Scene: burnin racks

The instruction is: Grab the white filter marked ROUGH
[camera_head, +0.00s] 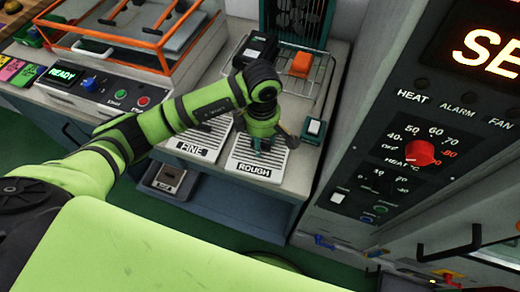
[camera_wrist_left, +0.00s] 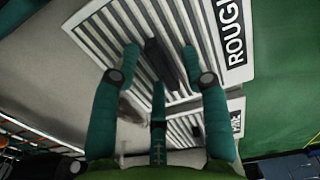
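The white filter marked ROUGH (camera_head: 258,169) is a flat ribbed panel lying on the grey bench, its black label facing the front edge. In the left wrist view the ROUGH filter (camera_wrist_left: 212,35) fills the upper middle, with a dark raised handle (camera_wrist_left: 165,65) on its ribs. My left gripper (camera_head: 262,146) is over this filter. In the left wrist view its green fingers (camera_wrist_left: 160,58) are spread, on either side of the handle, with a gap to it. Whether they touch the filter is unclear. My right gripper is not in view.
A similar white filter marked FINE (camera_head: 200,146) lies just left of the ROUGH one. A small green-and-white box (camera_head: 314,130) stands to the right. Behind is a wire rack (camera_head: 322,75) with an orange block (camera_head: 301,64). A control cabinet (camera_head: 420,120) rises at right.

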